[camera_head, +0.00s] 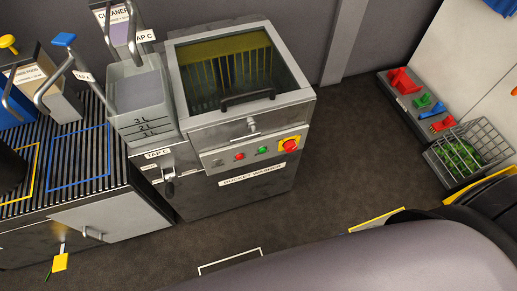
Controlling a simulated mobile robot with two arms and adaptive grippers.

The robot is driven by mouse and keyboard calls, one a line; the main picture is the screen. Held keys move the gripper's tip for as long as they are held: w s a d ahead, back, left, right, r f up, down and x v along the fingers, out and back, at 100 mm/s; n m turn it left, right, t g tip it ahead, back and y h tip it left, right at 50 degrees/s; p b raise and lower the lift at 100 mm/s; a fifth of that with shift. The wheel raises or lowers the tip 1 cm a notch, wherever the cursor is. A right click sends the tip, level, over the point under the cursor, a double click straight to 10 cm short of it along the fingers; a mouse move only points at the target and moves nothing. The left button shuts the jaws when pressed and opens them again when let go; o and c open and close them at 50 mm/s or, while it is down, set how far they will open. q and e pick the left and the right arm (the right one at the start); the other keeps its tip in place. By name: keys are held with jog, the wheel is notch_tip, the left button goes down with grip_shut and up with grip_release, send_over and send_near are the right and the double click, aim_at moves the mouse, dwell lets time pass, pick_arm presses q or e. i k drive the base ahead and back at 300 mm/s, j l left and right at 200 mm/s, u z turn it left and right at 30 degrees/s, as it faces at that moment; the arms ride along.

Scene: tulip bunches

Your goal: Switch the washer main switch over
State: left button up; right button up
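The bucket washer (225,197) stands in the upper middle of the head view, with its name label on the dark front. A red rotary knob on a yellow plate, which looks like the main switch (290,145), sits at the right end of its front panel. Its exact setting is too small to read. To its left are a green button (262,150) and a red button (239,156). The washer's glazed lid (275,62) with a dark handle is down. Neither of my grippers is in view.
Left of the washer are a grey bucket (140,92) under a tap and a slatted bench (70,205) with marked squares. At right are a tool strip (405,90) and a wire basket (466,150) holding green stuff. The floor (320,195) before the washer is clear.

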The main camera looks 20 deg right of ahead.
aim_at(290, 146)
jog(key=z, duration=0.95)
